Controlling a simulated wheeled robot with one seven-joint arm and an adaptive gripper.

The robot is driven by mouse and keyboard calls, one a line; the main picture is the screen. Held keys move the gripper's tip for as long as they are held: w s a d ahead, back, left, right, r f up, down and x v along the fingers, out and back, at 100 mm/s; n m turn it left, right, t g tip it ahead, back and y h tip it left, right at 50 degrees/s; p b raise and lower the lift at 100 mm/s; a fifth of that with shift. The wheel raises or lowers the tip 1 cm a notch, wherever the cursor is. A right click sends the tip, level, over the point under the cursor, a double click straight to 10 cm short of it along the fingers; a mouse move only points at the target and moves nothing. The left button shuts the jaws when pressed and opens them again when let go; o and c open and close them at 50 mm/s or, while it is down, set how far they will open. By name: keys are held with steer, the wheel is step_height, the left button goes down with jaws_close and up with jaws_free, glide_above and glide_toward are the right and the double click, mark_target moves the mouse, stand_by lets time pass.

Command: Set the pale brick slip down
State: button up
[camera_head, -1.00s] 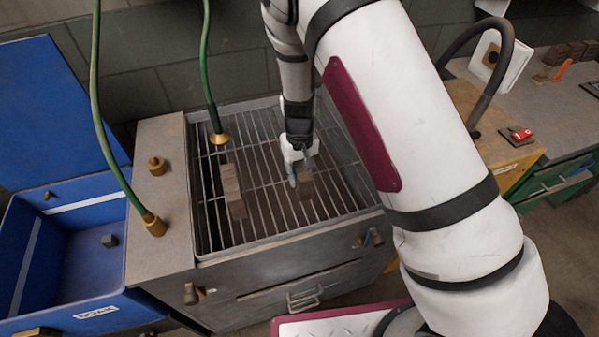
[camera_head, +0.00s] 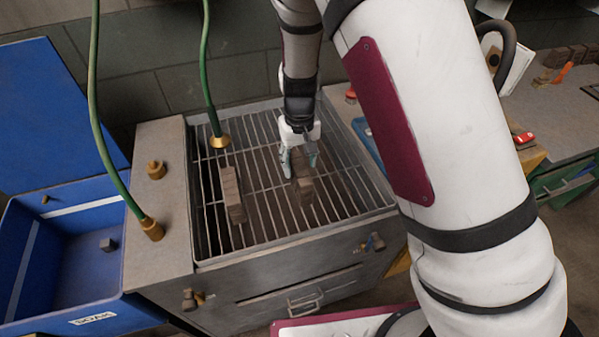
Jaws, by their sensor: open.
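Two brownish-grey brick slips lie on the metal grate (camera_head: 262,205). One slip (camera_head: 232,196) is on the left, standing narrow and long toward the front. The other slip (camera_head: 303,188) is at the middle right, directly under my gripper. I cannot tell by colour which one is the pale slip. My gripper (camera_head: 299,163) points down and is open, its fingers on either side of the far end of the right slip. Whether the fingertips touch the slip cannot be told.
A green hose with a brass nozzle (camera_head: 219,141) hangs over the grate's back left corner. A blue open bin (camera_head: 60,255) stands at left, beside a ledge with brass fittings (camera_head: 156,169). A workbench (camera_head: 550,110) is at the right.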

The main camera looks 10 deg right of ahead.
step_height(320, 180, up, 6)
steer(key=shift+f, duration=0.15)
steer(key=shift+s+d+r, duration=0.1)
steer(key=shift+r, duration=0.3)
steer(key=s+d+r+m+t+y, duration=0.1)
steer(key=s+d+r+t, duration=0.1)
steer(key=s+d+r, duration=0.65)
steer(key=s+d+r+m+t+y, duration=0.1)
steer(key=s+r, duration=0.5)
steer(key=r, duration=0.7)
steer(key=s+d+r+t+h, duration=0.2)
steer(key=s+d, duration=0.1)
steer(key=s, duration=0.6)
steer(key=shift+d+r+t, duration=0.15)
steer(key=shift+t, duration=0.15)
